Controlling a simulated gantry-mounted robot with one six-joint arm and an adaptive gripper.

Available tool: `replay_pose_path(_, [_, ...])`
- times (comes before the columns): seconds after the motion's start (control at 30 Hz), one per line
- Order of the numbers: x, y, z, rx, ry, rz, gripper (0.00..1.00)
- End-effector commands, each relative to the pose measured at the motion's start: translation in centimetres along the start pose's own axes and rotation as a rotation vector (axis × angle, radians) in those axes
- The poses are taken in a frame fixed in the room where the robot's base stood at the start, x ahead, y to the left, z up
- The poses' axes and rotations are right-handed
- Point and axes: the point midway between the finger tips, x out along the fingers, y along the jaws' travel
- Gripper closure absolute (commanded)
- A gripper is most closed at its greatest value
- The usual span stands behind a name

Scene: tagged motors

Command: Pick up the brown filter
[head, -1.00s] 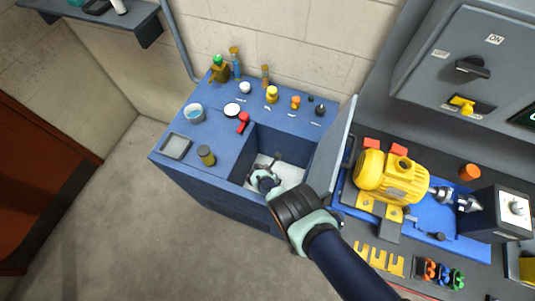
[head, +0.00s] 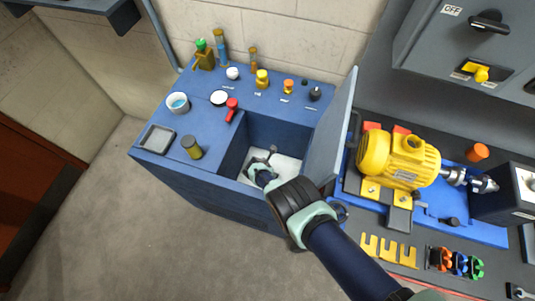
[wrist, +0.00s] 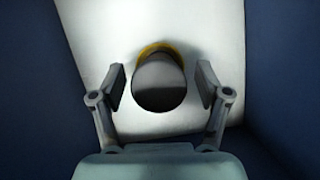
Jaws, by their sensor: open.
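My gripper (head: 264,163) reaches down into the open compartment of the blue bench. In the wrist view its two fingers (wrist: 162,88) are apart. A round thing with a dark grey face and a yellow-brown rim (wrist: 160,48) lies between them on the white floor, with a visible gap on each side. This may be the brown filter; its sides are mostly hidden. In the head view my gripper hides most of it. A similar olive-brown canister (head: 192,150) with a dark top stands on the bench top, left of the compartment.
The compartment's raised lid (head: 333,130) stands close to the right of my arm. The blue walls (wrist: 30,95) enclose the gripper. A red-handled tool (head: 232,108), a white cup (head: 177,108) and a grey tray (head: 157,138) are on the bench top. A yellow motor (head: 398,160) stands right of the lid.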

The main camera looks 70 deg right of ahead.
Motion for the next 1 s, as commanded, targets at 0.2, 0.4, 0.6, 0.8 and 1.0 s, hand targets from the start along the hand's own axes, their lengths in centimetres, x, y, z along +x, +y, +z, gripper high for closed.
replay_pose_path(0.2, [-0.2, 0.0, 0.1, 0.000, 0.000, 0.001, 0.30])
replay_pose_path(0.4, [-0.2, 0.0, 0.1, 0.000, 0.000, 0.001, 0.63])
replay_pose_path(0.6, [-0.2, 0.0, 0.1, 0.000, 0.000, 0.001, 0.90])
replay_pose_path(0.8, [-0.2, 0.0, 0.1, 0.000, 0.000, 0.001, 0.90])
replay_pose_path(1.0, [-1.1, 0.0, 0.5, 0.000, -0.001, 0.001, 0.90])
